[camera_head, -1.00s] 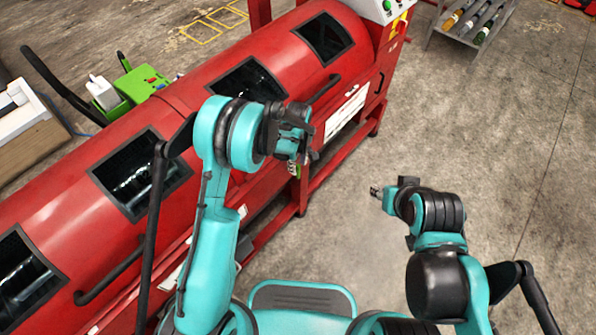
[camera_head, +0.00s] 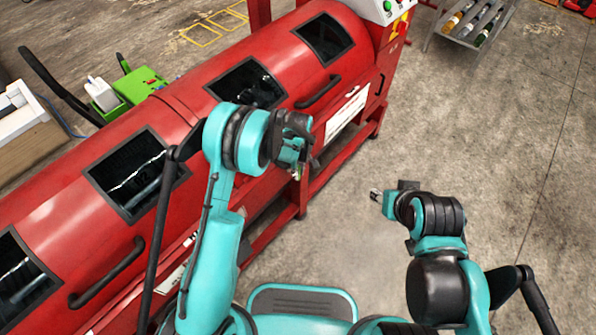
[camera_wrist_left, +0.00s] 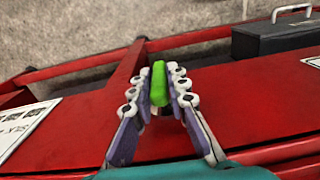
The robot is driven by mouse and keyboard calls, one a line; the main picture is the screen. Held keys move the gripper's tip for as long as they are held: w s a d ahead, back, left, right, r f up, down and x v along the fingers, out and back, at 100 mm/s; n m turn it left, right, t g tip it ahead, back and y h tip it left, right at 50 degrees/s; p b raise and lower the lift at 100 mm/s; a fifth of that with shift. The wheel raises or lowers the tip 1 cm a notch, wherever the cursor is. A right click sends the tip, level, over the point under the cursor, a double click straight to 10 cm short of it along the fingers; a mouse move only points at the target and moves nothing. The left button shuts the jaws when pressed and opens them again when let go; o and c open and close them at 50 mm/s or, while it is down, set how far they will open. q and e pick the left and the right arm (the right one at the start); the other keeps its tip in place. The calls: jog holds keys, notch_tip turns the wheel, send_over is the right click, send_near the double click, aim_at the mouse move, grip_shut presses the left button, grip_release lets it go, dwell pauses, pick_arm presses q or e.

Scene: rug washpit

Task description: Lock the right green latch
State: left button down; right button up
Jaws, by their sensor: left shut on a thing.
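The green latch (camera_wrist_left: 158,84) shows in the left wrist view as a bright green handle between the fingers of my left gripper (camera_wrist_left: 157,92). The fingers are closed around it from both sides. In the head view my left gripper (camera_head: 300,160) is at the lower front side of the red machine (camera_head: 183,110), and the latch is mostly hidden behind it there. My right gripper (camera_head: 376,194) is held over the bare floor, away from the machine; its jaws are too small to judge.
The machine has dark windows and black handles (camera_head: 318,92). A green box (camera_head: 135,85) stands behind it. A rack of rolls (camera_head: 470,22) is at the top right. The concrete floor on the right is clear. A dark box (camera_wrist_left: 275,36) shows in the left wrist view.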

pick_arm(q)
jog(key=shift+w+d+f+g+y+b, duration=0.15)
jog(key=shift+g+y+b, duration=0.1)
jog(key=shift+g+y, duration=0.25)
jog(key=shift+w+g+y+b, duration=0.1)
jog(key=shift+g+y+b, duration=0.2)
jog(key=shift+g, duration=0.4)
jog(key=shift+g+y, duration=0.4)
jog(key=shift+g, duration=0.1)
jog(key=c, duration=1.5)
grip_release()
jog(key=v, duration=1.2)
jog(key=shift+s, duration=0.1)
jog(key=shift+r, duration=0.25)
